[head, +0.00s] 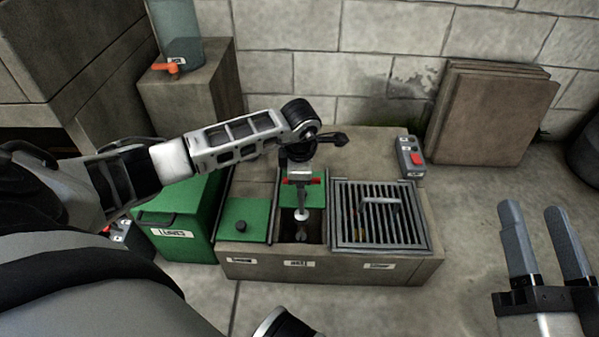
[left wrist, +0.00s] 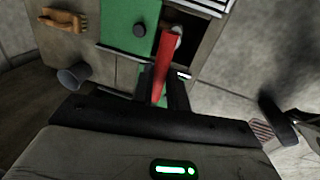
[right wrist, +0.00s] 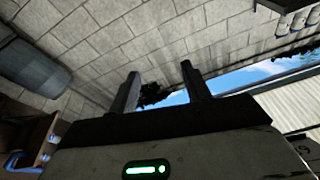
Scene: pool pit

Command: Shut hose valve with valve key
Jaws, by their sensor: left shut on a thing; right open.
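My left gripper (head: 300,178) points down over the open middle compartment of the pit box (head: 335,271) and is shut on the red handle of the valve key (head: 288,181). The red handle (left wrist: 167,65) also shows between the left fingers (left wrist: 162,82) in the left wrist view. A grey shaft runs down from the handle toward a pale round part (head: 302,215) in the dark opening. The hose valve is hard to make out there; I cannot tell whether the key touches it. My right gripper (head: 532,210) is open and empty, right of the box; its fingers (right wrist: 160,75) face the wall in the right wrist view.
A green lid with a knob (head: 243,221) covers the left compartment, and a grate (head: 380,238) covers the right one. A grey control box with a red button (head: 416,158) sits at the back right corner. A green crate (head: 180,220) stands left.

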